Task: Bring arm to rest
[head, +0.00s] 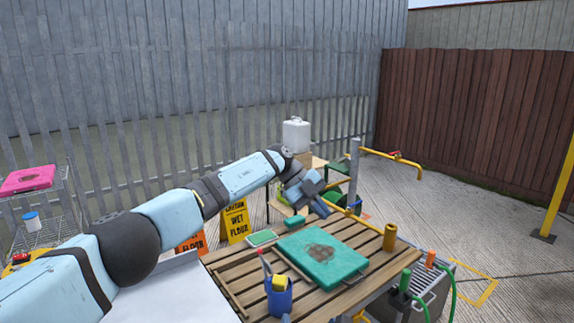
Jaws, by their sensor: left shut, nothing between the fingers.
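My left arm comes in from the left edge and stretches across the middle of the view. My left gripper (319,207) hangs at its end, pointing down, above the far side of the slatted wooden table (228,284). It is shut and holds nothing. It looks to be just behind the teal flat case (322,257) with a brown round mark, apart from it as far as I can tell. My right gripper is not in view.
On the table are a blue cup (279,299) with tools, a green-edged tray (262,237) and an orange-brown cylinder (390,237). A white jerrycan (296,135) and yellow pipe (392,156) stand behind.

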